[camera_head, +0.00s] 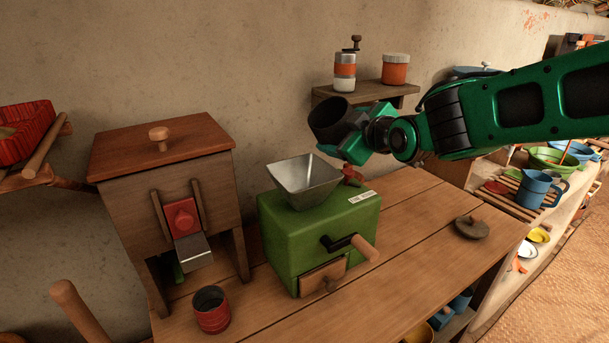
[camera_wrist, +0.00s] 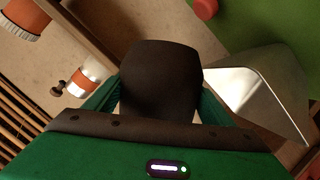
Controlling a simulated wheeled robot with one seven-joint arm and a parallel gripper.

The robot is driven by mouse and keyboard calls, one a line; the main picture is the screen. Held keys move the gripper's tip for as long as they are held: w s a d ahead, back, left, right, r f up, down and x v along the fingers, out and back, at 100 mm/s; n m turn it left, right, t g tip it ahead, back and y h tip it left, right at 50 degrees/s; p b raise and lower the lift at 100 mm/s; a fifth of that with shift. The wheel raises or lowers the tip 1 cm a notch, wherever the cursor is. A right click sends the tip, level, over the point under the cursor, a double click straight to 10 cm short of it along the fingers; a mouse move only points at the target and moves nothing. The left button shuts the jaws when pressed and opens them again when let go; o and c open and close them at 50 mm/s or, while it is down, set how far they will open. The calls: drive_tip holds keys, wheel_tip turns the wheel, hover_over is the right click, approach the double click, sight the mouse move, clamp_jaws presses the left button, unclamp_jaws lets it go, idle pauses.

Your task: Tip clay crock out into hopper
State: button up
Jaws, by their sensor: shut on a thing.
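The clay crock (camera_head: 331,119) is a dark brown pot, held in my gripper (camera_head: 348,143) above and a little right of the hopper. It looks tilted, and its inside cannot be seen clearly. In the wrist view the crock (camera_wrist: 160,80) fills the middle, between the green fingers of my gripper (camera_wrist: 160,105). The hopper (camera_head: 304,181) is a square metal funnel on top of the green mill (camera_head: 320,233). Its bright sloping wall also shows at the right of the wrist view (camera_wrist: 262,95). The crock is apart from the hopper. My gripper is shut on the crock.
A wooden box (camera_head: 165,175) with a red slide stands left of the mill, with a red cup (camera_head: 211,309) in front. A dark lid (camera_head: 472,227) lies on the table at right.

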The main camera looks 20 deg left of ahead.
sight(318, 114)
drive_tip(key=shift+s+a+r+n+t, duration=0.2)
drive_tip(key=shift+r+n+t, duration=0.2)
drive_tip(key=shift+r+n, duration=0.25)
drive_tip(key=shift+w+d+f+n+t+p, duration=0.1)
drive_tip(key=shift+f+n+t+p, duration=0.25)
drive_tip(key=shift+n, duration=0.4)
drive_tip(key=shift+f+n+t+p, duration=0.2)
drive_tip(key=shift+n+t+p, duration=0.5)
drive_tip(key=shift+n, duration=0.5)
drive_tip(key=shift+s+a+r+n+t, duration=0.35)
drive_tip(key=shift+s+a+r+n, duration=0.25)
drive_tip(key=shift+s+n, duration=0.25)
idle(0.6)
drive_tip(key=shift+s+a+f+n+t+p, duration=0.15)
drive_tip(key=shift+s+f+n+t+p, duration=0.15)
drive_tip(key=shift+n, duration=0.35)
idle(0.4)
drive_tip(key=shift+s+a+r+n+t+y, duration=0.3)
drive_tip(key=shift+r+n, duration=0.2)
drive_tip(key=shift+n, duration=0.4)
drive_tip(key=shift+s+a+r+n+t+y, duration=0.25)
drive_tip(key=shift+r+n+y, duration=0.2)
drive_tip(key=shift+n, duration=0.45)
idle(1.1)
